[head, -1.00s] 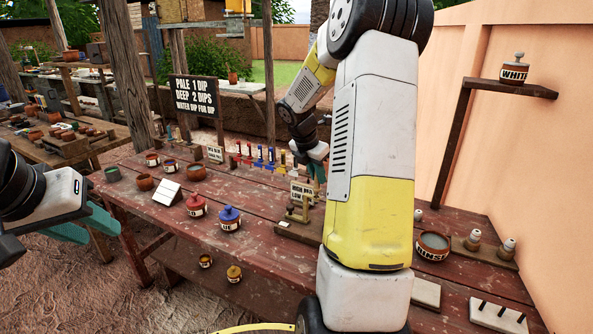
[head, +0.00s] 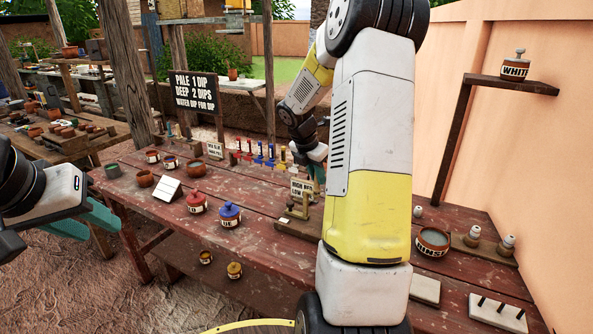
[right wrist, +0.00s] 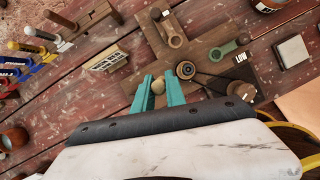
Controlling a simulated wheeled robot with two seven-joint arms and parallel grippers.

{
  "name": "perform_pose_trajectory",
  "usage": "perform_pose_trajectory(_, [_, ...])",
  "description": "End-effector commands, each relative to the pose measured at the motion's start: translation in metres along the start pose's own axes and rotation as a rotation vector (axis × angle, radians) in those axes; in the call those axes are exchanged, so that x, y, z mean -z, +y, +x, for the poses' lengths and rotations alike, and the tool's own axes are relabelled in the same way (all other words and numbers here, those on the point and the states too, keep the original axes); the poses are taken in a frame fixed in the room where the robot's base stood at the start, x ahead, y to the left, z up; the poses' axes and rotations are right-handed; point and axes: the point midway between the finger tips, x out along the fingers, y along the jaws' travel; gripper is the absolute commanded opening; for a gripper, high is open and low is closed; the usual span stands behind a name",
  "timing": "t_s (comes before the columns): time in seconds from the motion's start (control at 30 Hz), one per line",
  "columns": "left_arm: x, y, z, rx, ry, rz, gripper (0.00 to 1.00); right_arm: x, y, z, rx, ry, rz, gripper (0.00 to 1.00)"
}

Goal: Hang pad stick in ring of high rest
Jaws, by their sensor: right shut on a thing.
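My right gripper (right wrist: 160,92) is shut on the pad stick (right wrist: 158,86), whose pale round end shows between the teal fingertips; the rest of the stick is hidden. The fingers are over the wooden rest stand (right wrist: 202,52). A small ring (right wrist: 185,70) lies close beside the right-hand fingertip, apparently part of the high rest; I cannot tell whether the stick is in it. In the head view, my right gripper (head: 317,160) is partly hidden by my arm, above the stand (head: 297,228). My left gripper (head: 92,222) is open and empty, left of the table.
A small sign (head: 301,190) stands by the rest. A row of coloured sticks (head: 262,155) is behind it. A rinse bowl (head: 432,242) and a pegged block (head: 497,312) are at right.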

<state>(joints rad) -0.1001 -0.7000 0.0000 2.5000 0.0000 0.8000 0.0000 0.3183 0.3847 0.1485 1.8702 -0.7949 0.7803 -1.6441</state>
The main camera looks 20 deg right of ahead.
Motion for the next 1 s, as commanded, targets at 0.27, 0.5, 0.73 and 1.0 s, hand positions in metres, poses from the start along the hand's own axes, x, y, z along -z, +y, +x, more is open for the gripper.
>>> perform_pose_trajectory(0.27, [0.0, 0.0, 0.0, 0.0, 0.0, 0.0, 0.36, 0.0001, 0.0, 0.0004, 0.0, 0.0, 0.0, 0.0])
perform_pose_trajectory(0.5, [0.0, 0.0, 0.0, 0.0, 0.0, 0.0, 0.36, 0.0021, -0.0004, 0.0055, 0.001, 0.0, 0.001, 0.0])
perform_pose_trajectory(0.73, [0.0, 0.0, 0.0, 0.0, 0.0, 0.0, 0.36, 0.0028, -0.0002, 0.0076, 0.001, -0.001, 0.001, 0.0])
perform_pose_trajectory(1.0, [0.0, 0.0, 0.0, 0.0, 0.0, 0.0, 0.36, 0.0028, -0.0002, 0.0075, 0.001, 0.0, 0.0, 0.41])
